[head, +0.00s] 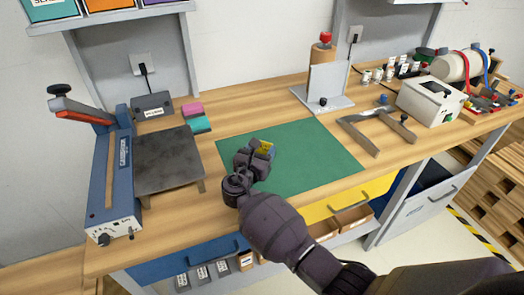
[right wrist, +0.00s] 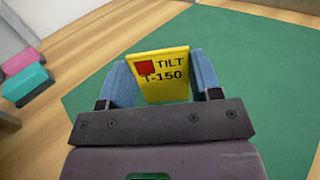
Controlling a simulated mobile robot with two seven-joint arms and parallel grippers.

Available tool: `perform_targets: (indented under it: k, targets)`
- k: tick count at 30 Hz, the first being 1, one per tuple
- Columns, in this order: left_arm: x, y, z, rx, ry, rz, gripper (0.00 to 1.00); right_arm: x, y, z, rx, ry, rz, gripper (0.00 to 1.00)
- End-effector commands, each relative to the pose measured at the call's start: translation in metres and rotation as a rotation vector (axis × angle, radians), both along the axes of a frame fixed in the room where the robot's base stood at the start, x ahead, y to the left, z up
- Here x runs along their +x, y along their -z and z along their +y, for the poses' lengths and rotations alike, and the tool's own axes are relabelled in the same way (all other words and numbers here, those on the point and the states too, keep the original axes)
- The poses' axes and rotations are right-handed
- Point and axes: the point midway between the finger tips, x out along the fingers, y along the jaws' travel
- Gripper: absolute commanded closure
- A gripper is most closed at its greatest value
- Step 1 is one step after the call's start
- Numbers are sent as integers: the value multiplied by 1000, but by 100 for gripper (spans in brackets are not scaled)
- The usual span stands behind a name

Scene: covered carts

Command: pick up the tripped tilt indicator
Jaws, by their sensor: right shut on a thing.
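The tilt indicator (right wrist: 165,73) is a yellow plate with a red square and the words "TILT T-150" in the right wrist view. In the head view the yellow indicator (head: 265,146) shows over the left part of the green mat (head: 310,160). My right gripper (right wrist: 163,85) is shut on it, with a blue finger at each side of the plate. In the head view my right gripper (head: 262,150) is over the mat, reaching in from the front. I cannot tell whether the indicator touches the mat. My left gripper is not in view.
A blue sealer (head: 120,180) and a dark plate (head: 168,160) stand to the left. Pink and teal blocks (head: 197,124) lie behind the mat's left corner. A metal bracket (head: 375,130) and a white box (head: 430,100) are to the right. The mat's right part is clear.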

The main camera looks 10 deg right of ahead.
Motion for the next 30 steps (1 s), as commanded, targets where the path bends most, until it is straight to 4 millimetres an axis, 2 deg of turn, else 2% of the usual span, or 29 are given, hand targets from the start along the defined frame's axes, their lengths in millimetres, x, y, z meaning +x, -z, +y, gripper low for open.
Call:
perform_targets:
  k: [5,8,15,21,24,30]
  targets:
    - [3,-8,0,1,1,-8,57,0,-23,0,1,0,-5,68]
    - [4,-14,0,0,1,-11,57,0,-44,0,4,0,-5,68]
    - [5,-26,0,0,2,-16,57,0,-107,0,4,0,-7,68]
    - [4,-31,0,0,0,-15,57,0,-153,0,2,-1,-5,68]
    - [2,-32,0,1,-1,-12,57,0,-171,0,3,-1,-5,68]
    - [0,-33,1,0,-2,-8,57,0,-192,0,2,-1,-2,68]
